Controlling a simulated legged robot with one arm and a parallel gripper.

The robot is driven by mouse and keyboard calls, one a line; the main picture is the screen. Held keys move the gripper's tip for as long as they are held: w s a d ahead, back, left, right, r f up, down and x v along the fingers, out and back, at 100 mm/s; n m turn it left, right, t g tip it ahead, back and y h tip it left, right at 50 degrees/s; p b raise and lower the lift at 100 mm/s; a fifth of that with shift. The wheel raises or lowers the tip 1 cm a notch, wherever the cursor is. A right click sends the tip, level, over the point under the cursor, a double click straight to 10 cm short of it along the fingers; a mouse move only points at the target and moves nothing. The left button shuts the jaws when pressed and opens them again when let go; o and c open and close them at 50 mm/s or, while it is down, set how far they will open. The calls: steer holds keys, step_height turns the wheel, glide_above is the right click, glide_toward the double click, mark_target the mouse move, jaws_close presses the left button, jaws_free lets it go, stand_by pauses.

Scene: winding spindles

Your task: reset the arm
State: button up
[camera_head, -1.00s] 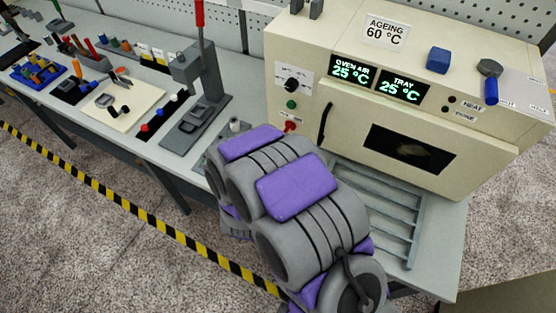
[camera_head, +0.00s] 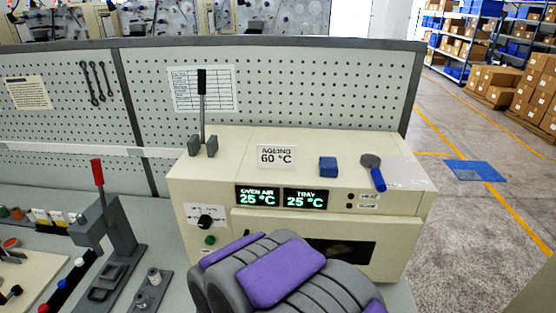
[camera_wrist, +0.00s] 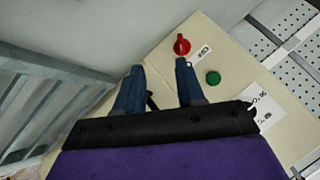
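My gripper (camera_wrist: 158,66) shows in the wrist view with two blue fingers apart and nothing clearly held between them. It faces the cream front of the ageing oven. The oven's red knob (camera_wrist: 181,45) is just beyond the right fingertip, and a green button (camera_wrist: 213,78) is to its right. Contact with the knob cannot be told. A small dark piece shows between the fingers, partly hidden. In the head view my grey and purple arm covers the lower front of the oven (camera_head: 410,215); the gripper itself is hidden there.
A grey slatted rack (camera_wrist: 50,85) lies left of my fingers. On the oven top are a lever (camera_head: 202,110), a blue block (camera_head: 328,167) and a blue-handled round tool (camera_head: 373,170). A red-handled press (camera_head: 105,235) stands left. Open floor (camera_head: 450,215) lies right.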

steer(key=s+d+r+n+g+h, duration=0.1)
steer(key=s+d+r+g, duration=0.2)
steer(key=s+d, duration=0.6)
steer(key=s+d+r+n+g+h, duration=0.1)
steer(key=s+d+r+n+g, duration=0.1)
steer(key=s+d+r+g, duration=0.2)
steer(key=s+d+r+n+g+h+b, duration=0.1)
steer(key=s+d+r+n+g, duration=0.1)
steer(key=s+d+r, duration=0.6)
steer(key=s+d+g, duration=0.1)
steer(key=s+d, duration=0.5)
steer(key=d, duration=0.3)
steer(key=shift+r, duration=0.3)
